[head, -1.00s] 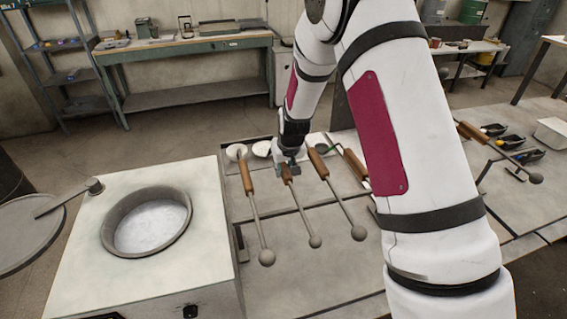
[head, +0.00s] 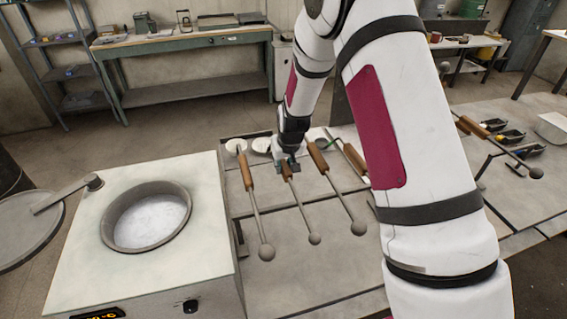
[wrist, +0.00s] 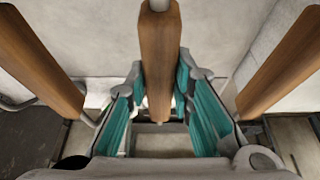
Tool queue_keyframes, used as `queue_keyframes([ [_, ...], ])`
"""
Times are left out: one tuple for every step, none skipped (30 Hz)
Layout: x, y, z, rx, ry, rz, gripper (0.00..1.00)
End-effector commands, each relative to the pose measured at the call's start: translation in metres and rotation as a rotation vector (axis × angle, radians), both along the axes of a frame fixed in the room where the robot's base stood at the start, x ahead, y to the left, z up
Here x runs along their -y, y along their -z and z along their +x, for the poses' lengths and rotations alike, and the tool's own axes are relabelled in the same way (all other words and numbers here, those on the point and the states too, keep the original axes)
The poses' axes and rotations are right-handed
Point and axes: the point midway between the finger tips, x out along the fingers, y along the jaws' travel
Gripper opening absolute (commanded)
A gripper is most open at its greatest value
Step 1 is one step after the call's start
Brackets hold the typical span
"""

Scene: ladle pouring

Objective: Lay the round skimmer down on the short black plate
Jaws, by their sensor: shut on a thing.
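Three long tools with wooden handles and round ends lie side by side on the grey bench. My gripper (head: 287,164) is shut on the brown handle of the middle tool (head: 302,211), whose round end is the smallest of the three. In the wrist view, this handle (wrist: 158,45) runs between my teal finger pads. The left tool (head: 256,216) and the right tool (head: 341,194) lie apart from my fingers. The head view is too coarse to tell which round end is the skimmer. I cannot surely make out the short black plate.
A white furnace block with a round pot (head: 113,205) of pale melt stands at the left. White bowls (head: 236,146) sit behind the handles. Another tool (head: 515,160) and several dark scoops (head: 510,136) are at the right. Bare bench lies in front of the tools.

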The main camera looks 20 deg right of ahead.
Motion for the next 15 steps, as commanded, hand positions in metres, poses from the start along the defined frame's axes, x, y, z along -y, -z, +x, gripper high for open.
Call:
queue_keyframes([
  [0.0001, -0.0006, 0.0012, 0.004, 0.000, 0.000, 0.00],
  [0.0001, -0.0002, 0.0011, 0.004, 0.000, 0.000, 0.00],
  [0.0001, 0.0003, 0.0011, 0.004, 0.000, 0.000, 0.00],
  [0.0001, 0.0006, 0.0011, 0.003, 0.000, 0.000, 0.00],
  [0.0001, 0.0003, 0.0011, 0.004, 0.000, 0.000, 0.28],
  [0.0000, 0.0003, 0.0010, 0.003, 0.000, 0.000, 0.37],
  [0.0000, 0.0004, 0.0008, 0.003, 0.000, 0.000, 0.44],
  [0.0000, 0.0005, 0.0008, 0.003, 0.000, 0.000, 0.45],
  [0.0000, 0.0007, 0.0007, 0.002, 0.000, 0.000, 0.45],
  [0.0000, 0.0008, 0.0005, 0.002, 0.000, 0.000, 0.45],
  [0.0000, 0.0009, 0.0005, 0.002, 0.000, 0.000, 0.45],
  [0.0000, 0.0010, 0.0004, 0.001, 0.000, 0.000, 0.45],
  [0.0000, 0.0011, 0.0003, 0.001, 0.000, 0.000, 0.45],
  [0.0000, 0.0011, 0.0003, 0.001, 0.000, 0.000, 0.45],
  [0.0000, 0.0026, -0.0010, -0.003, 0.000, 0.000, 0.45],
])
